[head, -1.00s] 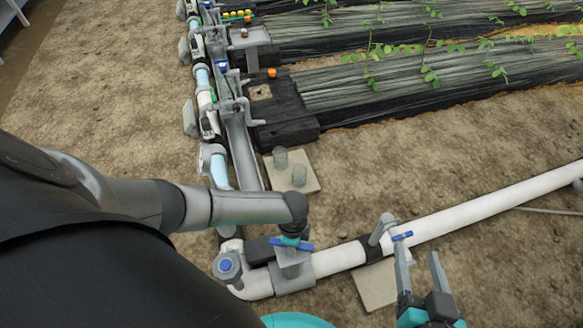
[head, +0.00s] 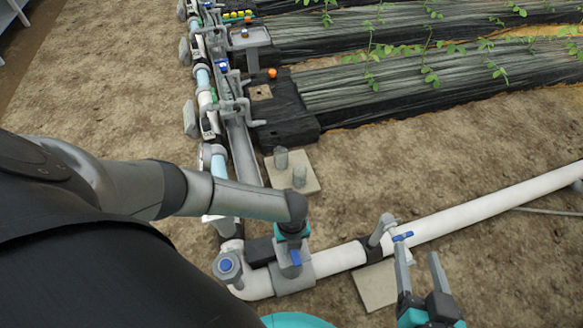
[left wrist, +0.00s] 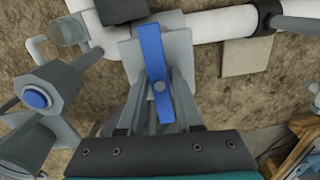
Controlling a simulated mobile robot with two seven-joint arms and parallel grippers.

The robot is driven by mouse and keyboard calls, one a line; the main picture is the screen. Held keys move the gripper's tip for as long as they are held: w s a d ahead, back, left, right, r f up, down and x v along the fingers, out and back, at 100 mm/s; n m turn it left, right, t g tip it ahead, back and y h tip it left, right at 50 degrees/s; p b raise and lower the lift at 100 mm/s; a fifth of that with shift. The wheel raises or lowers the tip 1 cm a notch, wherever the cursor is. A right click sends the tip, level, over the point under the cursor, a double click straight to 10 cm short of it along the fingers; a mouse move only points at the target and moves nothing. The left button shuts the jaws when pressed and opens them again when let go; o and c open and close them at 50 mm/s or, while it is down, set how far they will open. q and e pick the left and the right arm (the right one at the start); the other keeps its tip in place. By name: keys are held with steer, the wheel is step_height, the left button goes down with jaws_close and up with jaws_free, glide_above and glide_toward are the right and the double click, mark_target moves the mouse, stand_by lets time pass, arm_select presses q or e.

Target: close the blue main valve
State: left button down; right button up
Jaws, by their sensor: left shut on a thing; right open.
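The blue main valve's handle (head: 295,258) sits on a grey valve body on the white pipe at the lower middle of the head view. In the left wrist view the blue handle (left wrist: 153,52) lies across the pipe's line. My left gripper (left wrist: 160,88) is over the valve, with one finger on each side of the handle, shut on it. In the head view my left gripper (head: 291,240) is mostly hidden by its own wrist. My right gripper (head: 418,256) is open and empty, above the ground in front of the pipe.
A white pipe (head: 500,202) runs to the right, with a smaller blue handle (head: 402,236) near my right gripper. A round blue-topped fitting (head: 227,266) stands just left of the valve. A manifold line runs up the left. Bare soil (head: 420,150) lies beyond the pipe.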

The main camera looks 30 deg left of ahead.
arm_select(q)
steer(key=shift+a+f, duration=0.2)
steer(key=shift+a, duration=0.15)
steer(key=c, duration=0.8)
jaws_free()
steer(key=shift+o, duration=1)
steer(key=shift+r, duration=0.1)
steer(key=shift+o, duration=0.4)
steer(key=shift+w+r+p, duration=0.1)
steer(key=shift+r+p, duration=0.2)
steer(key=shift+p, duration=0.15)
steer(key=r+p, duration=0.9)
steer(key=shift+d+r, duration=0.25)
steer(key=shift+r, duration=0.05)
steer(key=shift+f, duration=0.1)
